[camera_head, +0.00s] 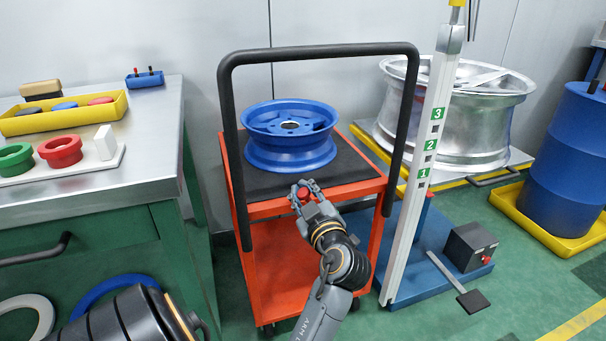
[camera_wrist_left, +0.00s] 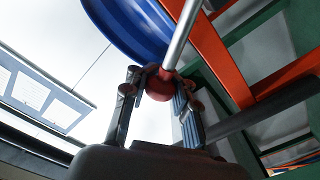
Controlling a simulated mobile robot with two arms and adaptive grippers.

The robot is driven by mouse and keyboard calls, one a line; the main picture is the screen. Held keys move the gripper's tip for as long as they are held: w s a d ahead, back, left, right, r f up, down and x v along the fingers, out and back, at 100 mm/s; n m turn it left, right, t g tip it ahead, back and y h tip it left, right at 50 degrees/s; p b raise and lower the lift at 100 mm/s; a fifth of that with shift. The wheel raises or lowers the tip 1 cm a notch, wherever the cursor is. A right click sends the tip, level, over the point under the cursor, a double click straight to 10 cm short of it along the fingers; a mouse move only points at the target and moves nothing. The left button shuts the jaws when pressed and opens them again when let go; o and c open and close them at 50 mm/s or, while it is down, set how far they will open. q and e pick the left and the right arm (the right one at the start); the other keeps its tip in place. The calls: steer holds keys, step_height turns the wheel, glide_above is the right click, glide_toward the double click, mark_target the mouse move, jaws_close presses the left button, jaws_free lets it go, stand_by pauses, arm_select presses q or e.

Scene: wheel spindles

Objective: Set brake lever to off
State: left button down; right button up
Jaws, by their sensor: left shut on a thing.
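The brake lever has a red ball knob (camera_head: 304,193) at the front edge of the orange cart (camera_head: 262,208). My left gripper (camera_head: 305,188) is shut around this knob in the head view. In the left wrist view the red knob (camera_wrist_left: 160,85) sits between the two fingers of my left gripper (camera_wrist_left: 160,88), and the lever's bare metal rod (camera_wrist_left: 181,35) runs up from it. The gripper hides part of the lever in the head view, and I cannot read an on or off mark. My right gripper is not in view.
A blue wheel rim (camera_head: 290,150) lies on the cart's dark top, inside its black push handle (camera_head: 318,50). A white numbered post (camera_head: 425,150) stands close on the right. A metal workbench (camera_head: 150,150) stands on the left. A silver wheel (camera_head: 465,130) and a blue drum (camera_head: 570,150) are farther right.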

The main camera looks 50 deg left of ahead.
arm_select(q)
steer(key=shift+f, duration=0.1)
steer(key=c, duration=1.1)
jaws_free()
steer(key=shift+s+a, duration=0.1)
step_height(320, 180, up, 10)
steer(key=shift+r, duration=0.1)
